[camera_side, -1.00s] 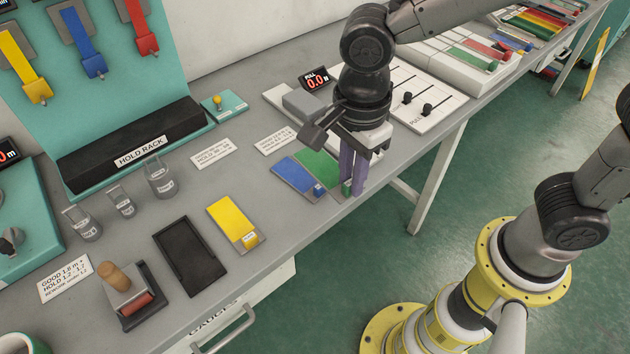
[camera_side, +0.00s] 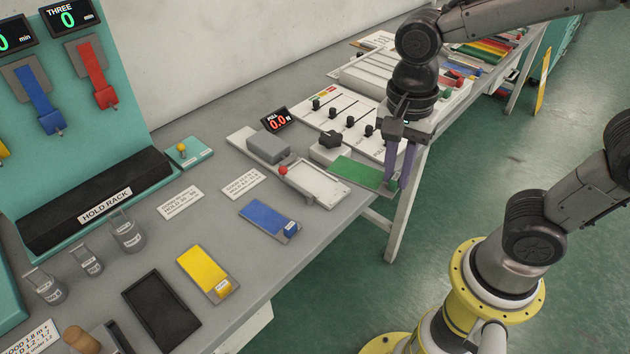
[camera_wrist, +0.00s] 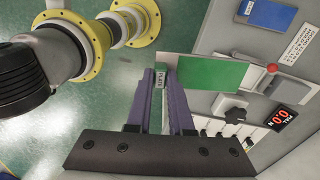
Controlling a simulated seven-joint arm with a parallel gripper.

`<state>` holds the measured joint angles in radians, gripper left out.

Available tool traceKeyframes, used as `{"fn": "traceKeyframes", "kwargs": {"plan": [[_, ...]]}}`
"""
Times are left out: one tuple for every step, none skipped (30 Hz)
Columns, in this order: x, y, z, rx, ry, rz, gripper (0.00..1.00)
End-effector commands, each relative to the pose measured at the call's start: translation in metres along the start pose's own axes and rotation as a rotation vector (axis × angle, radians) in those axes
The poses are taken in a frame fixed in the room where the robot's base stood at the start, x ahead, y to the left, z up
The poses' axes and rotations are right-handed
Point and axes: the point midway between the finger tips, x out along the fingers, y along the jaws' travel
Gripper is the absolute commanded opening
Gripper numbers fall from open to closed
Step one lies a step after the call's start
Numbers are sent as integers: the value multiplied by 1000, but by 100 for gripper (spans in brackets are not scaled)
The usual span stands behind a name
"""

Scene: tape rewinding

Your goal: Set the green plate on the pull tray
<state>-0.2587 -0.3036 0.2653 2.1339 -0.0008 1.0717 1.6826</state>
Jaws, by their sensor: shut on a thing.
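The green plate (camera_side: 356,171) is in my gripper (camera_side: 393,188), held by its tabbed end. The plate lies flat and reaches from the fingers toward the bench. In the wrist view the green plate (camera_wrist: 212,74) extends right from my gripper (camera_wrist: 161,78), its white label between the fingers. The pull tray (camera_side: 318,188) is a pale tray with a red knob, just left of the plate in the side view. It also shows beyond the plate in the wrist view (camera_wrist: 255,82). I cannot tell how high the plate is above the bench.
A blue plate (camera_side: 270,218) and a yellow plate (camera_side: 204,272) lie on the bench, with an empty black tray (camera_side: 161,310) nearby. A dark knob (camera_side: 330,138) and a slider panel (camera_side: 338,119) stand behind the green plate. The bench's front edge runs below my gripper.

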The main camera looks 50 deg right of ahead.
Motion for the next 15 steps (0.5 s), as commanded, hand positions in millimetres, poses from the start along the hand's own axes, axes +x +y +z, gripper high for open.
{"fn": "traceKeyframes", "kwargs": {"plan": [[-2, 2, -10, 39, -2, -9, 0], [-3, 3, -15, 59, -3, -13, 0], [-4, 4, -20, 83, -3, -17, 0], [-5, 5, -23, 97, -4, -21, 0], [-5, 5, -26, 110, -4, -23, 0], [-6, 5, -28, 124, -5, -27, 0], [-6, 5, -30, 132, -5, -29, 0], [-6, 4, -32, 138, -5, -29, 0], [-6, 2, -33, 144, -5, -30, 0], [-5, 0, -34, 147, -5, -30, 0], [-3, -4, -34, 148, -5, -30, 0], [0, -9, -34, 149, -5, -27, 0], [2, -15, -34, 149, -5, -26, 0], [5, -21, -34, 149, -5, -25, 0], [9, -30, -35, 148, -5, -24, 0]]}}
